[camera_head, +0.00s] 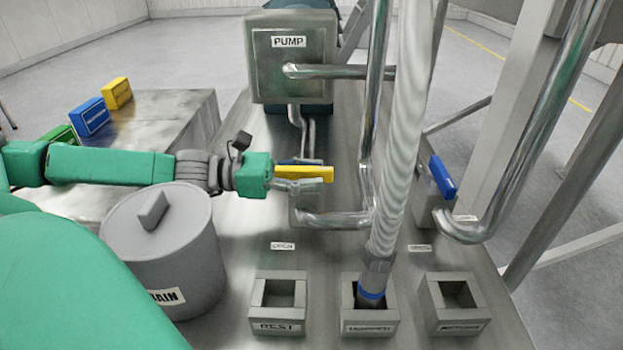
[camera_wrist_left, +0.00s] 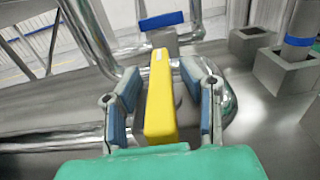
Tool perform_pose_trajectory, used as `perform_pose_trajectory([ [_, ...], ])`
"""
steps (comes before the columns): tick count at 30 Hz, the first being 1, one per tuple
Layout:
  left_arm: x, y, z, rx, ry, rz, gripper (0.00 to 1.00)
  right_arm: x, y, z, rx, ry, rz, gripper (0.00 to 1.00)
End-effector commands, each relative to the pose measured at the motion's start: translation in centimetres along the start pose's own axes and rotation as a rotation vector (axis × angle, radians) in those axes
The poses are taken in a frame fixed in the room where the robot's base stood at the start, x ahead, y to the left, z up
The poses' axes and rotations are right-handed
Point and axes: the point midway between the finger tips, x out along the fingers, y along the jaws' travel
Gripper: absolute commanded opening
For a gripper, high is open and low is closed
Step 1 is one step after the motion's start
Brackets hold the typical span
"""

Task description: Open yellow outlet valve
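The yellow outlet valve handle (camera_head: 304,172) sticks out near the pipes below the pump in the head view. In the left wrist view the yellow handle (camera_wrist_left: 160,98) lies between the two fingers of my left gripper (camera_wrist_left: 163,120). A gap shows between the handle and each finger, so the gripper is open around it. In the head view my left gripper (camera_head: 298,178) reaches the handle from the left and partly overlaps it. My right gripper is not in view.
A pump box (camera_head: 290,60) stands behind the handle. A vertical hose (camera_head: 400,140) and steel pipes are close on the right. A blue valve handle (camera_head: 442,177) is farther right. A grey lidded drain pot (camera_head: 163,250) stands below my left arm. Three square holders line the front.

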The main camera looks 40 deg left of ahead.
Motion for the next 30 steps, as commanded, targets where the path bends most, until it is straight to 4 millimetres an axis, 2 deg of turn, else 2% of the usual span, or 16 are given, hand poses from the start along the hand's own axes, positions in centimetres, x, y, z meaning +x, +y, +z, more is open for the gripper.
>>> perform_pose_trajectory([
  [6,0.13,-0.11,0.11,0.001,0.001,0.0,0.34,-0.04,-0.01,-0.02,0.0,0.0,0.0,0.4],
  [7,0.14,-0.12,0.12,0.001,0.001,0.0,0.31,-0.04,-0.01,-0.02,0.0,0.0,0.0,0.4],
  [9,0.16,-0.14,0.14,0.001,0.001,0.0,0.06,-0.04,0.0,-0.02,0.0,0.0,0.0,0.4],
  [10,0.16,-0.13,0.14,0.001,0.001,0.0,0.0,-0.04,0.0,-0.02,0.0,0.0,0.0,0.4],
  [30,0.09,-0.04,0.24,0.002,-0.001,-0.063,0.0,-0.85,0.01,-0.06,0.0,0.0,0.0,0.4],
])
